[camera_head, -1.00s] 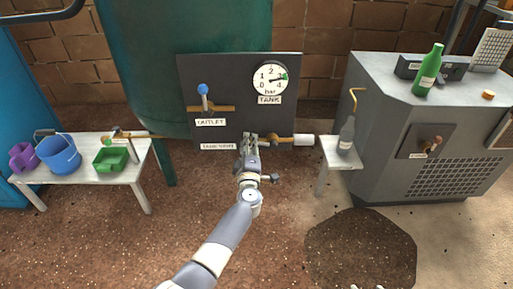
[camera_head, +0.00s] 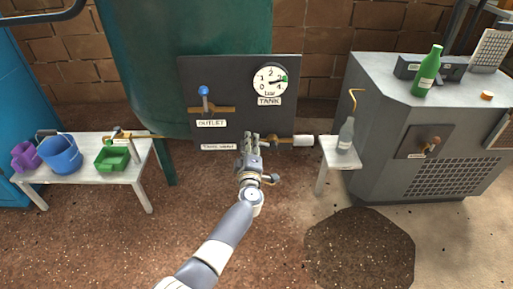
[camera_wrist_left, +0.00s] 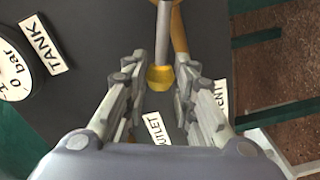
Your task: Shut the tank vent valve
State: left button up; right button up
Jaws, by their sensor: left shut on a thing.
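The tank vent valve sits low on the dark panel (camera_head: 235,72), on a brass pipe (camera_head: 277,140) beside the tank vent label (camera_head: 218,147). My left gripper (camera_head: 250,139) is at this valve and covers most of it in the head view. In the left wrist view, the fingers (camera_wrist_left: 161,82) stand on both sides of a brass valve part (camera_wrist_left: 160,78) with a grey lever (camera_wrist_left: 163,35), and are shut on the valve handle. The exact contact is hard to see. My right gripper is out of view.
The blue-knobbed outlet valve (camera_head: 204,95) and a gauge (camera_head: 269,80) are above. A white cylinder (camera_head: 303,140) ends the vent pipe. A small table with a grey bottle (camera_head: 346,135) stands right, near a grey machine (camera_head: 400,150). A bench (camera_head: 130,175) with containers is left.

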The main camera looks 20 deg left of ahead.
pick_arm(q)
jog(key=shift+w+d+r+m+p, duration=0.1)
jog(key=shift+d+r+m+p, duration=0.1)
jog(key=shift+r+m+p, duration=0.4)
jog(key=shift+d+r+m+p, duration=0.2)
jog(key=shift+m+p, duration=0.2)
jog(key=shift+p, duration=0.5)
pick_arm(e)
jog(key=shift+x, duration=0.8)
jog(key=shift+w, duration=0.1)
pick_arm(q)
jog(key=shift+w+d+r+m+p, duration=0.1)
jog(key=shift+d+r+m+p, duration=0.3)
jog(key=shift+m+p, duration=0.45)
jog(key=shift+w+d+r+m+p, duration=0.1)
jog(key=shift+d+r+m+p, duration=0.25)
jog(key=shift+m+p, duration=0.5)
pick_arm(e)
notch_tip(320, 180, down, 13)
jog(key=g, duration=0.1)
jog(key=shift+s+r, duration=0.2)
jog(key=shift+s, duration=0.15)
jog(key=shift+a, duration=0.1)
pick_arm(q)
jog(key=shift+r, duration=0.1)
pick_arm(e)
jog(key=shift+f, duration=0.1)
